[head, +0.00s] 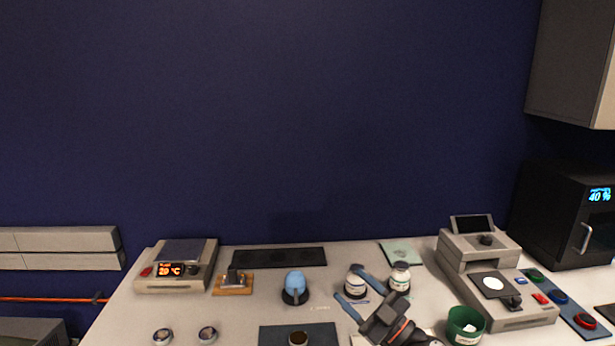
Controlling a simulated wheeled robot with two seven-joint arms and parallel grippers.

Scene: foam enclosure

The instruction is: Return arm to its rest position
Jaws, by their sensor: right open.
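My right gripper (349,284) comes in from the bottom of the head view, right of the middle. Its two blue fingers are spread apart and point up and to the left. A white labelled jar (355,284) shows between and beyond the fingertips. I cannot tell from this view whether the fingers touch it. The gripper's dark body hides part of the table's front. My left gripper is not in view.
A second white jar (399,278) stands just right of the fingers. A green tub (465,326) is right of my gripper, before a grey instrument (483,262). A blue-topped item (295,285), a hot plate (178,264) and small round tins (207,334) stand left. A black oven-like box (553,215) is far right.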

